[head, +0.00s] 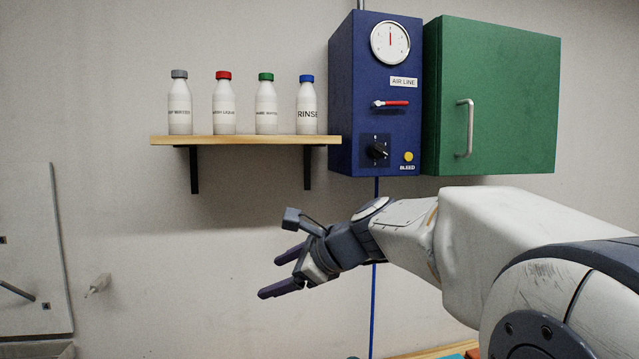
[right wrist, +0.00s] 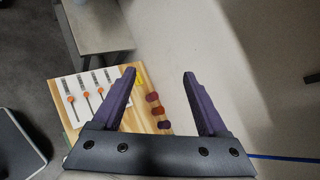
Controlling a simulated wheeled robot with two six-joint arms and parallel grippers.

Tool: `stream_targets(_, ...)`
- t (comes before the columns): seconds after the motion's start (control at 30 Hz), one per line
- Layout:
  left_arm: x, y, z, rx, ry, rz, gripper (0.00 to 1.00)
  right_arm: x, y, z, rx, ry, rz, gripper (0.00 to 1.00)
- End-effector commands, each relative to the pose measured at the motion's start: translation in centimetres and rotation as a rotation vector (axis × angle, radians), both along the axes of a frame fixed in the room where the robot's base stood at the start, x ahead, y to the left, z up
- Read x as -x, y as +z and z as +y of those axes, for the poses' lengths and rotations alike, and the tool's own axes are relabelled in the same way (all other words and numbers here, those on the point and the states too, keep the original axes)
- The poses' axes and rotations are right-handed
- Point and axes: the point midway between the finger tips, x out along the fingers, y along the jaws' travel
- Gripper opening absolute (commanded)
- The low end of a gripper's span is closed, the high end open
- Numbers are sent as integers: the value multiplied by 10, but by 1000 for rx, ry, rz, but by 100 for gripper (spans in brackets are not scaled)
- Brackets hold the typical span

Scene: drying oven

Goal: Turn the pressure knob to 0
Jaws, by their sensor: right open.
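The pressure knob (head: 377,151) is a black dial at the lower left of the blue air line box (head: 342,105) on the wall. Its small scale marks are too small to read. A round gauge (head: 390,43) with a red needle pointing about straight up is at the top of the box. My right gripper (head: 272,276) is open and empty, below and to the left of the box, apart from the knob. Its two purple fingers also show spread in the right wrist view (right wrist: 160,78). My left gripper is out of view.
A red-handled lever (head: 392,103) and a yellow bleed button (head: 408,157) are near the knob. A green cabinet (head: 510,95) adjoins the box on the right. A wooden shelf (head: 240,140) with several bottles is to its left. A blue hose (head: 373,300) runs down below the box.

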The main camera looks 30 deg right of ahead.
Motion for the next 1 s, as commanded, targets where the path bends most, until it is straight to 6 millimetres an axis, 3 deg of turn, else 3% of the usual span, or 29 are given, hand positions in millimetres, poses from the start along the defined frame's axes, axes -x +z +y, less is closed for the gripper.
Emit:
stream_targets(0.03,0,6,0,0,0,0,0,-10,36,-48,-133,-178,-41,76)
stream_targets(0.1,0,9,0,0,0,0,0,-13,80,-104,-331,-379,-108,76)
stream_targets(0.2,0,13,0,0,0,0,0,-3,134,-172,-573,-586,-216,76)
stream_targets(0.33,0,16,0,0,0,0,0,19,183,-231,-795,-733,-336,76)
stream_targets(0.43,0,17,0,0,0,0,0,31,202,-254,-886,-779,-390,76)
stream_targets(0.57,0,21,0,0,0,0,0,30,211,-263,-929,-793,-410,76)
stream_targets(1.0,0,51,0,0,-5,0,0,-46,211,-275,-927,-794,-406,76)
